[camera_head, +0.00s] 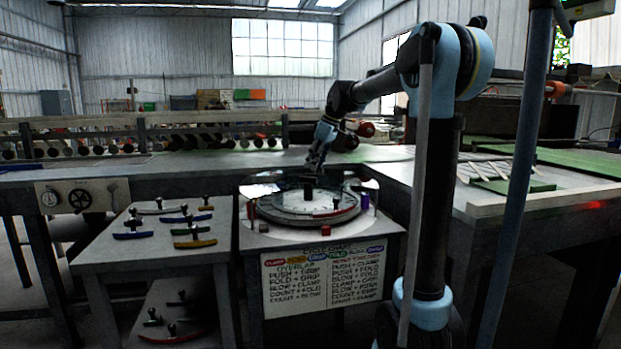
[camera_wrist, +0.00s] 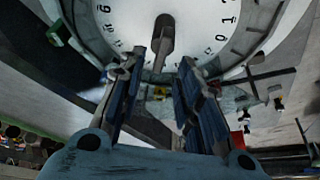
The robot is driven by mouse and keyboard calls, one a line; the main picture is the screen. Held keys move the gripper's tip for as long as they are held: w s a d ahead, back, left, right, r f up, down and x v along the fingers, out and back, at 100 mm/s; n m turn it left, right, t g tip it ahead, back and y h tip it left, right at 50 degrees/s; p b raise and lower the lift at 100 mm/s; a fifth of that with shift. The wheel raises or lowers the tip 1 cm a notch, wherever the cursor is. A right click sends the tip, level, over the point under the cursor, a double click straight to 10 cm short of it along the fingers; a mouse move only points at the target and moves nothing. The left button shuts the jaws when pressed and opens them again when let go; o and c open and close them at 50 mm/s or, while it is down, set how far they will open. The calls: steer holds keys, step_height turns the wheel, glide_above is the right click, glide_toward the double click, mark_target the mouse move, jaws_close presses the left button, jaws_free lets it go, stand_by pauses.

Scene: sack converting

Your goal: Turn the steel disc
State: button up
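The steel disc (camera_head: 285,208) lies flat on a stand in the middle of the head view, with a short dark upright knob (camera_head: 308,193) at its centre. In the wrist view the disc (camera_wrist: 205,20) is a pale dial with black numbers and ticks along its rim. Its dark knob (camera_wrist: 162,40) stands in the picture just beyond and between my fingertips. My gripper (camera_head: 312,172) is above the disc, pointing down. In the wrist view my gripper (camera_wrist: 161,64) has its two blue-padded fingers apart with nothing between the pads. I see no contact with the knob.
Small coloured blocks, including a purple one (camera_head: 365,201) and a red one (camera_head: 264,227), stand around the disc. A lettered sign (camera_head: 325,275) hangs below. A left table (camera_head: 150,248) holds several coloured T-handled tools. A right bench (camera_head: 560,195) carries a slanted rack.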

glide_above(308, 191)
steer(key=w, duration=0.2)
steer(key=shift+s+d+f, duration=0.1)
steer(key=shift+d+f, duration=0.05)
steer(key=shift+f, duration=1.25)
steer(key=shift+s+d+f, duration=0.1)
steer(key=shift+d+f, duration=0.05)
steer(key=shift+f, duration=1.2)
jaws_close()
